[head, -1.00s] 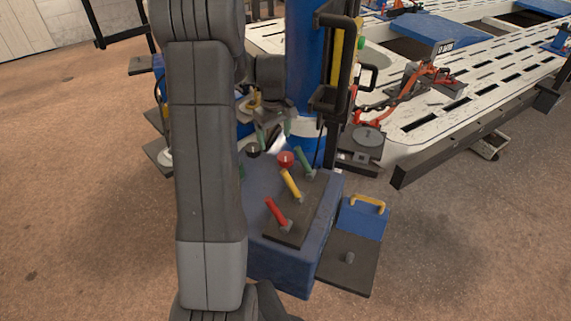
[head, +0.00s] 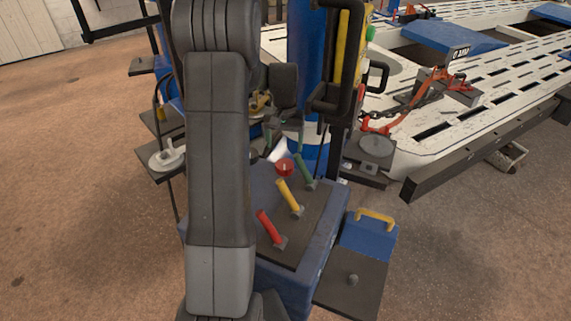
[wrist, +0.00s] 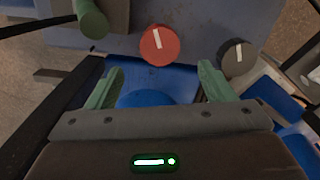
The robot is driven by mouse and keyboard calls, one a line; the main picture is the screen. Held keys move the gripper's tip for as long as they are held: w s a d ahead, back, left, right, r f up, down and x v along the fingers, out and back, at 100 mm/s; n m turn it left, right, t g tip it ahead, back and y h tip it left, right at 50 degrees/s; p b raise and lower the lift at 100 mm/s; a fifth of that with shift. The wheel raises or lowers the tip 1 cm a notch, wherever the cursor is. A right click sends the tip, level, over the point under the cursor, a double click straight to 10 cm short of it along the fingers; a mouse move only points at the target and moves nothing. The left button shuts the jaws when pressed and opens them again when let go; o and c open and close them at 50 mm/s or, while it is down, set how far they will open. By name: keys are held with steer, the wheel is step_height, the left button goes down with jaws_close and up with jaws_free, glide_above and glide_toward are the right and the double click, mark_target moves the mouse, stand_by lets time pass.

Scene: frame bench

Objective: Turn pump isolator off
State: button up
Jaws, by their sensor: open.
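A red round knob (head: 284,168) with a white mark is on the far part of the blue control box (head: 328,232); it also shows in the wrist view (wrist: 159,45). A black round knob (wrist: 237,55) with a white mark sits to its right in the wrist view. Red (head: 269,228), yellow (head: 288,195) and green (head: 304,171) levers stand tilted on the box's dark plate. No label shows which control is the pump isolator. My gripper (wrist: 158,84) is open and empty, with its green fingers apart just below the red knob in the picture, not visibly touching it.
A blue post (head: 303,60) and a black handled frame (head: 340,60) rise behind the box. A blue case (head: 368,232) with a yellow handle stands at right. A slotted white frame bench (head: 450,140) fills the upper right. My arm hides the box's left side.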

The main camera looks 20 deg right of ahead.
mark_target(285, 164)
step_height(285, 164, down, 9)
steer(key=shift+b, duration=0.6)
steer(key=c, duration=1)
